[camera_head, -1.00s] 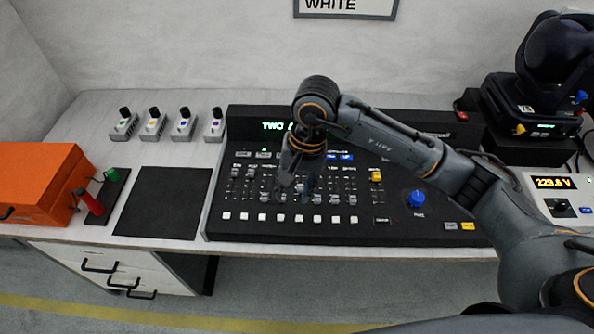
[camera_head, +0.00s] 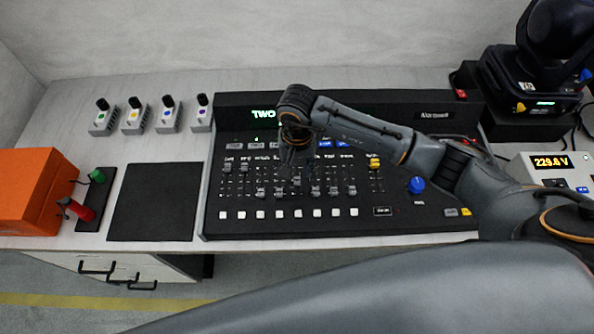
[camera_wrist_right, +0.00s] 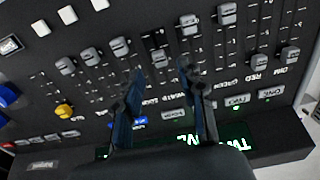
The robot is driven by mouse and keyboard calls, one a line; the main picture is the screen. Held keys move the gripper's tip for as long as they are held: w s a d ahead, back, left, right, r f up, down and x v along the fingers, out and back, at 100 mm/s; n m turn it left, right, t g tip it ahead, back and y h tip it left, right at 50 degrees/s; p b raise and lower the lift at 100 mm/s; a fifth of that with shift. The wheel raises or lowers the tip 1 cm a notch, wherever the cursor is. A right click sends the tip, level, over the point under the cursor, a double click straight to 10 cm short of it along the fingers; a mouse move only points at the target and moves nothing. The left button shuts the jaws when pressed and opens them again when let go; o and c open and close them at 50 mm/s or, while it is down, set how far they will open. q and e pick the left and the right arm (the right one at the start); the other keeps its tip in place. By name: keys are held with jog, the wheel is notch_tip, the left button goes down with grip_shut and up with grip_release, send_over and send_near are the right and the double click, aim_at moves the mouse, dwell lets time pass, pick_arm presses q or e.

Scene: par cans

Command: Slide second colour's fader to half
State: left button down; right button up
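The black lighting console (camera_head: 440,215) has a row of faders with grey caps. The wrist view shows it turned round, with DIM at the right, then RED, GREEN, BLUE and WHITE. The DIM (camera_wrist_right: 290,56) and RED (camera_wrist_right: 258,61) caps stand high in their slots. The GREEN cap (camera_wrist_right: 227,14) and BLUE cap (camera_wrist_right: 190,25) stand low; the WHITE cap (camera_wrist_right: 157,56) sits higher than these two. My right gripper (camera_head: 299,172) is over the middle faders, its fingers (camera_wrist_right: 163,70) apart on either side of the WHITE slot, holding nothing visible. My left gripper is out of view.
A yellow fader cap (camera_head: 375,162) and blue knob (camera_head: 417,185) lie to the right. A black mat (camera_head: 155,203) and orange box (camera_head: 30,195) are at left. A moving-head light (camera_head: 530,80) stands at back right.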

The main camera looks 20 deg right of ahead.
aim_at(297, 179)
notch_tip(297, 179, down, 3)
jog(key=shift+f+p, duration=0.1)
jog(key=shift+p, duration=0.2)
jog(key=shift+f, duration=0.35)
jog(key=shift+c, duration=0.9)
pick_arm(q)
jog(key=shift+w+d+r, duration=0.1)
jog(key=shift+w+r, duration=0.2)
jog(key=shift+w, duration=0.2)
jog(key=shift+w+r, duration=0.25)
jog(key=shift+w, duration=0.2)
pick_arm(e)
grip_shut()
